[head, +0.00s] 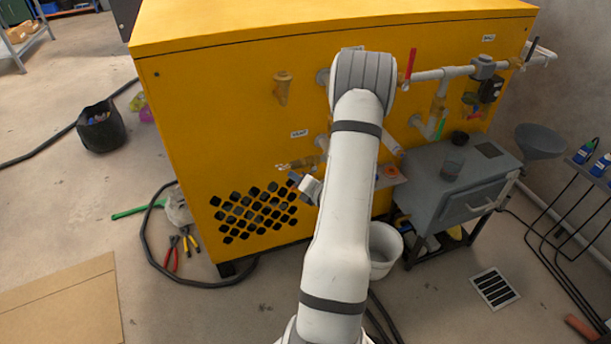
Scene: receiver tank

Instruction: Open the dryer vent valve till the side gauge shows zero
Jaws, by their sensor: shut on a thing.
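The yellow cabinet (220,100) fills the middle of the head view. A small brass valve (298,163) sticks out of its front, below a white label (299,133) too small to read surely. My gripper (297,179) is just below this valve, left of my white arm. It is shut on what looks like the valve's handle; the jaws' contact is small and partly hidden. My arm covers part of the cabinet front. I cannot make out a side gauge or its needle.
Red-handled pipework (440,73) runs along the cabinet's upper right. A brass fitting (282,88) sits higher up. A grey bench unit (460,185) and white bucket (383,250) stand right of my arm. A black hose (150,235) and pliers (172,253) lie on the floor left.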

